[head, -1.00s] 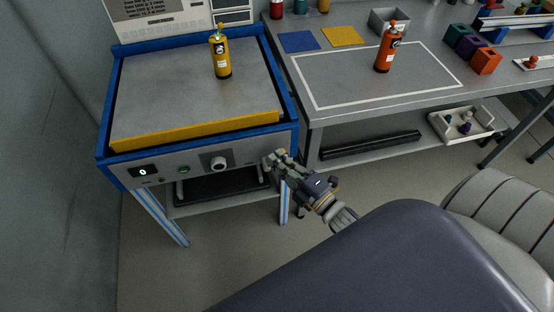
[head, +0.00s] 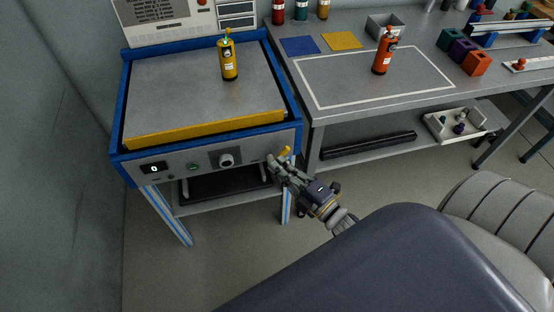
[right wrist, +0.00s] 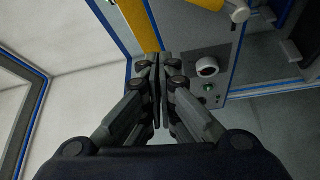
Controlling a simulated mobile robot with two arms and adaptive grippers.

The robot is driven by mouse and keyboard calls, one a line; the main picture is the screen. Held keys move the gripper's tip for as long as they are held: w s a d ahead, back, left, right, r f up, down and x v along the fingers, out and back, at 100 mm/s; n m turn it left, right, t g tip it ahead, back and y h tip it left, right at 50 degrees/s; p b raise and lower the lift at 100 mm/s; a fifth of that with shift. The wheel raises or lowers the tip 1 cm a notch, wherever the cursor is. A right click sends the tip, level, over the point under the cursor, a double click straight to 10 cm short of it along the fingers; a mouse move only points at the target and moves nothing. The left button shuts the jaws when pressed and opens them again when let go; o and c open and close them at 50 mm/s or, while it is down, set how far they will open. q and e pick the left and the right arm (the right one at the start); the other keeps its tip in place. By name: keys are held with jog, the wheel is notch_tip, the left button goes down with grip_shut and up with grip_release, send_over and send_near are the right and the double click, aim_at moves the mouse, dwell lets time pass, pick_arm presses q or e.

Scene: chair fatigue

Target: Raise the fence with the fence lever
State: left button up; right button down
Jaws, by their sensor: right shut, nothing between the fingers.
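The yellow fence (head: 205,130) runs along the front edge of the grey-topped blue machine table. It also shows as a yellow strip in the right wrist view (right wrist: 140,25). A short yellow piece that looks like the fence lever (head: 286,151) sticks out at the table's front right corner. In the right wrist view the yellow lever (right wrist: 207,4) with a pale round end is at the top, beyond and right of the fingertips. My right gripper (head: 272,160) is shut and empty, just below and left of the lever; contact cannot be told. My left gripper is out of view.
A yellow bottle (head: 229,62) stands on the machine table. A grey workbench (head: 340,108) with a red bottle (head: 384,52) stands at the right.

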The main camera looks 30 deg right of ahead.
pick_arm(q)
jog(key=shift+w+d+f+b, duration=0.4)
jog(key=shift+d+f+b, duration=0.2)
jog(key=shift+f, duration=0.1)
pick_arm(e)
jog(key=s+d+f, duration=0.1)
jog(key=s+f, duration=0.1)
jog(key=s, duration=0.3)
jog(key=shift+s+d+f, duration=0.3)
jog(key=shift+f, duration=0.1)
